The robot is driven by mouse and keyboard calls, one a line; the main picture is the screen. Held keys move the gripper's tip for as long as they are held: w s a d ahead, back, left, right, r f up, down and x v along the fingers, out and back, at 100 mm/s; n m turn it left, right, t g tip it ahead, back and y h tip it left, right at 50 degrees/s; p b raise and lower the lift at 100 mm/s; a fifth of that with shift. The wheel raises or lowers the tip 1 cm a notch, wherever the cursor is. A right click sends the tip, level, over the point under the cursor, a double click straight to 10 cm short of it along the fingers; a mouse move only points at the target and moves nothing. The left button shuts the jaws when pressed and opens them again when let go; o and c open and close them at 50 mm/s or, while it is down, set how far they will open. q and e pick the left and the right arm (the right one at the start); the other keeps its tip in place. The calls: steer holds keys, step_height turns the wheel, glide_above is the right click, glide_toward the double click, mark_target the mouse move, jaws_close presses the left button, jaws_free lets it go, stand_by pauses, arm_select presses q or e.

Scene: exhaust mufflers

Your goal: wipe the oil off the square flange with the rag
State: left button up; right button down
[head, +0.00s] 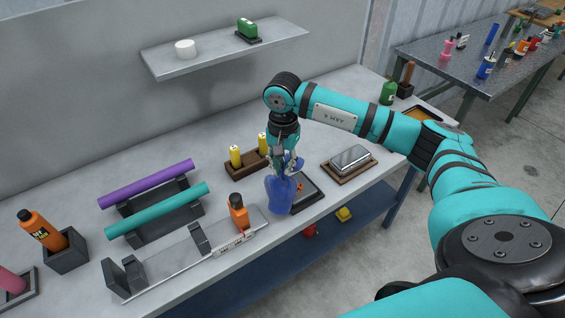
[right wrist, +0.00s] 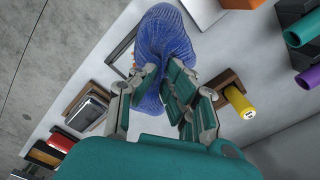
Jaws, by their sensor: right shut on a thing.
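My right gripper (head: 287,168) is shut on a bunched blue rag (head: 280,194), which hangs below its fingers over the front part of the bench. In the right wrist view the rag (right wrist: 165,42) bulges out beyond the fingers (right wrist: 163,88). A dark square frame (head: 311,197) lies on the bench just right of the rag, partly covered by it, with something orange inside. The frame also shows beside the rag in the right wrist view (right wrist: 122,48). I cannot make out the square flange or any oil for certain. My left gripper is not in view.
A wooden tray with a silver block (head: 351,157) lies to the right. An orange bottle (head: 238,212) stands close left of the rag. Yellow bottles (head: 236,157) sit in a wooden holder behind. Purple (head: 146,183) and teal (head: 157,210) tubes lie on a rack further left.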

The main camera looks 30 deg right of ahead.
steer(key=f+b, duration=0.4)
steer(key=f, duration=0.1)
steer(key=f+b, duration=0.2)
steer(key=shift+w+a+f, duration=0.1)
steer(key=shift+a+f, duration=0.15)
steer(key=shift+f, duration=0.35)
steer(key=shift+r, duration=0.1)
steer(key=c, duration=1.4)
jaws_free()
steer(key=shift+c, duration=0.2)
steer(key=o, duration=1)
steer(key=shift+c, duration=0.2)
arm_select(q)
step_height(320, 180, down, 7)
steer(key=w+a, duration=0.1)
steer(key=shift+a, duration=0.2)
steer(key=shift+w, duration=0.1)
